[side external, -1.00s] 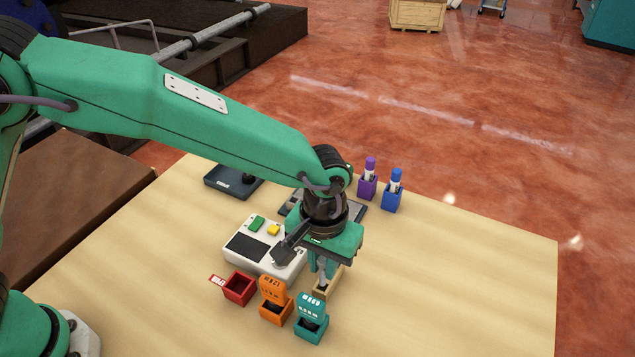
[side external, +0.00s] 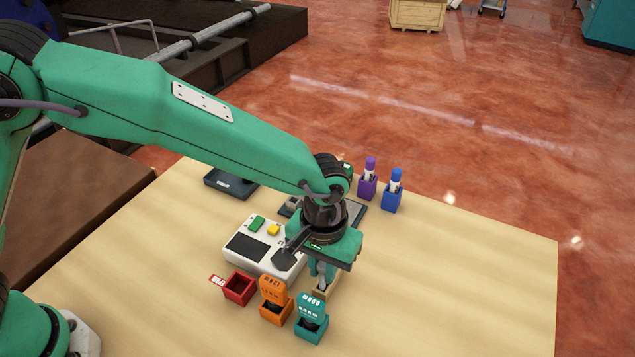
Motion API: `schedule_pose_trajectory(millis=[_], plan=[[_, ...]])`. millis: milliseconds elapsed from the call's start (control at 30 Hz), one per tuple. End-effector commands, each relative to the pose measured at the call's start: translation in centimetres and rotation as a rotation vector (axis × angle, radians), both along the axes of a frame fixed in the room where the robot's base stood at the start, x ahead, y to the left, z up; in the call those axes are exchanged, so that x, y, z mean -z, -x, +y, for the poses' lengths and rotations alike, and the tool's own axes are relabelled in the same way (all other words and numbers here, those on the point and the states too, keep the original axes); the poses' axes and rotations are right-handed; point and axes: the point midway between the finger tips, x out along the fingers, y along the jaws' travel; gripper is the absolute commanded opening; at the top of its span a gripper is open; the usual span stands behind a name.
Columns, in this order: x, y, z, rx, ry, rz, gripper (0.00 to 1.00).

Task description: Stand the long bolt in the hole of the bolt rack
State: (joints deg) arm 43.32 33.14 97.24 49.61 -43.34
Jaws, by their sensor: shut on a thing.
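My gripper (side external: 321,273) points down near the front of the table, behind the teal bin. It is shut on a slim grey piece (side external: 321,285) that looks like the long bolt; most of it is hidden. A small tan block (side external: 331,286), perhaps the bolt rack, stands right at the fingertips. Its hole cannot be made out. The grey piece's lower end meets the block in the picture, but I cannot tell whether it is in, on or in front of it.
Red (side external: 238,289), orange (side external: 276,308) and teal (side external: 311,326) bins stand close in front. A white device (side external: 258,248) with green and yellow buttons is at left. Dark trays (side external: 229,186) lie behind. Purple (side external: 367,189) and blue (side external: 391,200) holders stand at the back. The table's right side is clear.

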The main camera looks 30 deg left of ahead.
Motion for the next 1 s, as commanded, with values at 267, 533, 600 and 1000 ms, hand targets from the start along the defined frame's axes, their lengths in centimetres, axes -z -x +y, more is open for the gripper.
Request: schedule_pose_trajectory(millis=[267,533,600,1000], plan=[[0.4,0.0,0.0,0.0,0.0,0.0,0.0],[0.8,0.0,0.0,0.0,0.0,0.0,0.0],[0.9,0.0,0.0,0.0,0.0,0.0,0.0],[1.4,0.0,0.0,0.0,0.0,0.0,0.0]])
